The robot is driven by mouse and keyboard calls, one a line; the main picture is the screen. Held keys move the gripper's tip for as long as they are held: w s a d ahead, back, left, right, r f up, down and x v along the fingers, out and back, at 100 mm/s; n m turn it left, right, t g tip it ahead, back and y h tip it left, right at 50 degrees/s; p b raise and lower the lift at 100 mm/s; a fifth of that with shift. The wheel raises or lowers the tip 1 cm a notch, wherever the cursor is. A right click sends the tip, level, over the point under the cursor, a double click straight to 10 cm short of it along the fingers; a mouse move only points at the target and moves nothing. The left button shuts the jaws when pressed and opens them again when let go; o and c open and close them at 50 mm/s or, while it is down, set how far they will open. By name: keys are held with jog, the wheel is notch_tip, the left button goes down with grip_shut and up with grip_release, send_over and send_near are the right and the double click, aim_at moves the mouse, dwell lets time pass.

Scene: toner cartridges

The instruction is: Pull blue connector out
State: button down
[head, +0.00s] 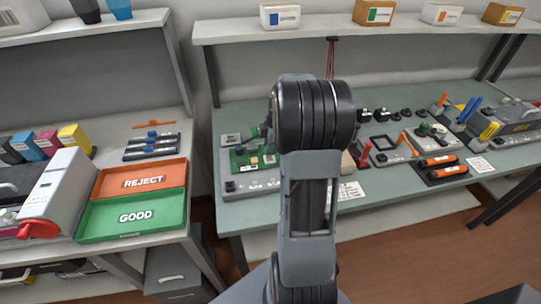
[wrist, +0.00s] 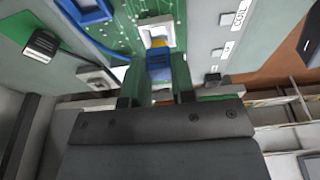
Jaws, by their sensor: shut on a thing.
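The blue connector (wrist: 158,58) shows in the wrist view, between the fingers of my gripper (wrist: 158,76), which is shut on it. Just beyond it is a white rectangular housing (wrist: 145,31) on the green circuit board (wrist: 205,12). A yellow part shows between the connector and the housing. I cannot tell how deep the connector sits. In the head view the green board (head: 240,164) lies on a grey fixture at the left of the bench, and my arm hides most of the gripper and the connector.
A blue frame (wrist: 84,10) and a black block (wrist: 40,44) stand near the board. Orange REJECT (head: 165,176) and green GOOD (head: 115,219) trays lie on the left table. Tools and orange cylinders (head: 438,165) crowd the bench's right side. A shelf (head: 340,29) hangs above.

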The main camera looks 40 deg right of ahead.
jog(key=shift+r+p, duration=0.9)
jog(key=shift+r, duration=0.6)
jog(key=shift+r+p, duration=1.2)
jog(key=shift+r, duration=0.75)
